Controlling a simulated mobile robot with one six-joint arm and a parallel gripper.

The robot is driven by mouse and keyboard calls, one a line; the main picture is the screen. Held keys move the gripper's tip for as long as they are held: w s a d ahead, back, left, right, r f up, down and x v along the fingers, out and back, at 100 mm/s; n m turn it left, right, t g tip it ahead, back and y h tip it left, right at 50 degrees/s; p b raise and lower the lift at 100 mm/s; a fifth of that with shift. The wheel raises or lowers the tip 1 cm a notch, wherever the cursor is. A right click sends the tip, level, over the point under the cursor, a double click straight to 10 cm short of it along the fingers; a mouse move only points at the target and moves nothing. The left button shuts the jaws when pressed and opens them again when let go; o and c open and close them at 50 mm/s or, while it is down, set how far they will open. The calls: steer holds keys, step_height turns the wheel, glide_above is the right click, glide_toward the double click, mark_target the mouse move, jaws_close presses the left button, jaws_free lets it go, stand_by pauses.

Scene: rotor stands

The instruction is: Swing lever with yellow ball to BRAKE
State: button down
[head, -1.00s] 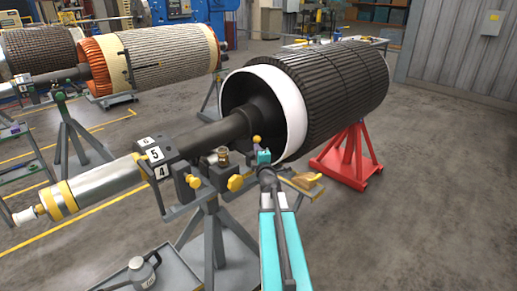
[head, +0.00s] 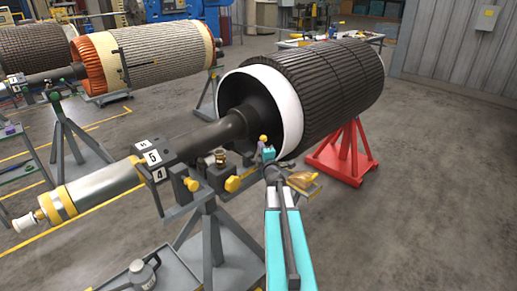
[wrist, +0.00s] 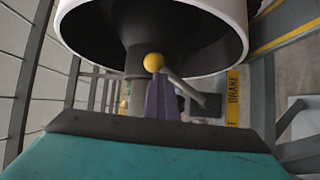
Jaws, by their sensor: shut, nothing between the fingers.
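The lever's yellow ball (wrist: 153,62) is close in front of my gripper in the wrist view. Its grey rod (wrist: 185,87) runs down and right from the ball toward a dark block. A yellow BRAKE label (wrist: 232,98) lies to the right of the rod. My gripper's purple fingers (wrist: 162,100) are shut and empty, just below the ball; I cannot tell whether they touch it. In the head view the ball (head: 263,138) shows just above my gripper (head: 268,152), in front of the rotor's white ring. The lever's rod is hardly visible there.
The large dark rotor (head: 325,90) and its white ring (head: 293,115) stand close behind my gripper. A grey stand (head: 207,235) with yellow knobs is to the left. A red stand (head: 343,155) supports the rotor's far side. Open floor lies to the right.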

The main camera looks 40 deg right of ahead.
steer(key=shift+d+r, duration=0.3)
steer(key=shift+r, duration=0.05)
steer(key=shift+d+f, duration=0.1)
steer(key=shift+f, duration=0.1)
steer(key=shift+s, duration=0.15)
